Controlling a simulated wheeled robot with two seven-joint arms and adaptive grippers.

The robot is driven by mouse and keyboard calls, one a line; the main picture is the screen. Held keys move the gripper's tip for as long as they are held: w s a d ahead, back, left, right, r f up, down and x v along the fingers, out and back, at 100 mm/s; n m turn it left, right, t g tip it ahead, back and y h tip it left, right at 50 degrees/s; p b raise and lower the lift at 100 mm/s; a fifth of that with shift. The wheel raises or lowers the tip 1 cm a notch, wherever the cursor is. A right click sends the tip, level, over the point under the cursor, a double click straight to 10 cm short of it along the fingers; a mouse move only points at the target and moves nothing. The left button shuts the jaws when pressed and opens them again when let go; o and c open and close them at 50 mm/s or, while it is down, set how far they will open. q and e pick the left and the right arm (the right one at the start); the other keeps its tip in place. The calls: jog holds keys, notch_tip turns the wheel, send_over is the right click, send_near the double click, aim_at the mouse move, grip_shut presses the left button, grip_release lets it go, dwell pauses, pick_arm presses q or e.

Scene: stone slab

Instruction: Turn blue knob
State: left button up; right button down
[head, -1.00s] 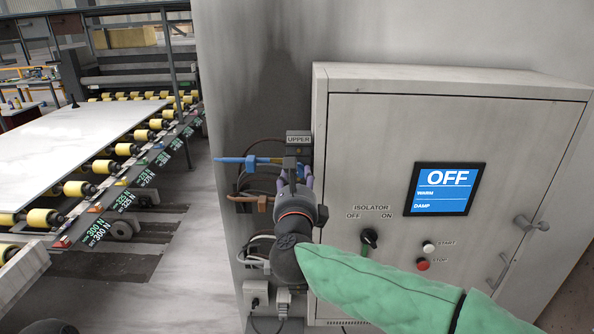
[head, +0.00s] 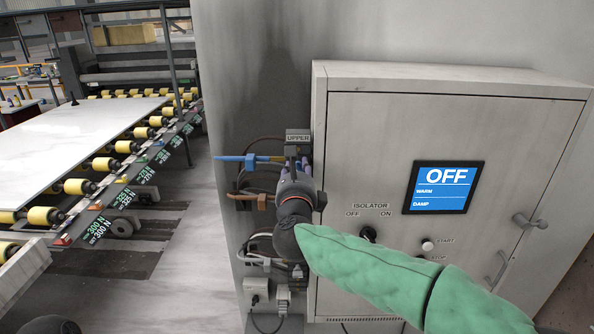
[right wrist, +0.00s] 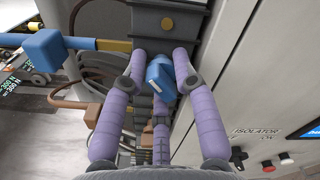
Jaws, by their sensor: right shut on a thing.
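The blue knob (right wrist: 161,74) shows in the right wrist view, angled, below a dark box with a yellow round spot. My right gripper (right wrist: 160,62) has purple fingers on both sides of the knob and a third finger below it; it is shut on the knob. In the head view my right gripper (head: 298,170) is at the fittings under the UPPER label, and its wrist hides the knob.
A blue fitting (head: 250,161) and an orange-brown one (head: 262,201) stick out left of the gripper, with cables around them. The grey cabinet (head: 480,115) at right has a screen (head: 443,188) reading OFF, WARM, DAMP. A roller conveyor with a slab (head: 75,140) is at left.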

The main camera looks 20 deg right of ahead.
jog(key=n, duration=0.3)
jog(key=shift+a+f+n, duration=0.15)
jog(key=shift+f+n, duration=0.4)
jog(key=shift+n, duration=0.25)
jog(key=c, duration=1.1)
grip_release()
jog(key=shift+f, duration=0.1)
jog(key=shift+r, duration=0.35)
jog(key=shift+s, duration=0.2)
jog(key=v, duration=1.1)
jog(key=shift+s+a, duration=0.1)
jog(key=shift+s, duration=0.2)
